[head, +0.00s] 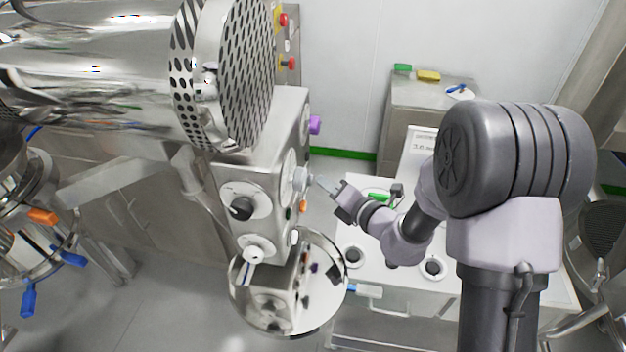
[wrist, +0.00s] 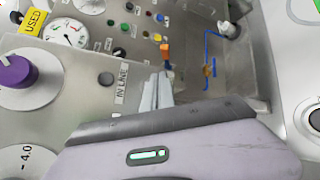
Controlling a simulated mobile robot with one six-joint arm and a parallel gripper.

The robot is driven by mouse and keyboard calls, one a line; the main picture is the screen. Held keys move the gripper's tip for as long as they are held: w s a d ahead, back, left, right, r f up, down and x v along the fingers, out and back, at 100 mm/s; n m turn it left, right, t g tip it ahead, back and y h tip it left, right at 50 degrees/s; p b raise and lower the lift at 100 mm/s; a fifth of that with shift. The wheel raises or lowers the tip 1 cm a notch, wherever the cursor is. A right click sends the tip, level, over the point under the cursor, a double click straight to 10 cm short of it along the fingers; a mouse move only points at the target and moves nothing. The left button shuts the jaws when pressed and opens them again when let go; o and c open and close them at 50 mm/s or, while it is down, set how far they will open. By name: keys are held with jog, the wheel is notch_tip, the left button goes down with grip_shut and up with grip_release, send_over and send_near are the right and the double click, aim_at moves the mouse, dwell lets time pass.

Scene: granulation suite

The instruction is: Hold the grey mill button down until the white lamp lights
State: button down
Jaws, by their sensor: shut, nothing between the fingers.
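My gripper (head: 322,184) is shut and empty. Its fingertips point at the side face of the steel control box, close to a grey round part (head: 301,178); I cannot tell whether they touch it. In the wrist view the closed fingers (wrist: 158,92) stand in front of the panel (wrist: 90,55), below an orange-tipped part (wrist: 166,50). The panel has several small buttons and lamps, among them a green button (wrist: 119,52) and a dark round one (wrist: 106,78). I cannot make out which one is the grey mill button, or which is the white lamp and whether it is lit.
A purple knob (wrist: 16,72) and a dial gauge (wrist: 66,32) are on the panel's left in the wrist view. A large perforated steel drum (head: 222,72) hangs above the box. A round mirror-like disc (head: 325,300) is below. A white bench (head: 375,262) stands under my arm.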

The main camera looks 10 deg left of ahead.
jog(key=shift+a, duration=0.5)
dwell(0.3)
dwell(3.5)
jog(key=shift+d, duration=0.9)
jog(key=shift+d, duration=0.15)
jog(key=d, duration=0.4)
jog(key=shift+s+d+p, duration=0.1)
jog(key=shift+d+p, duration=0.3)
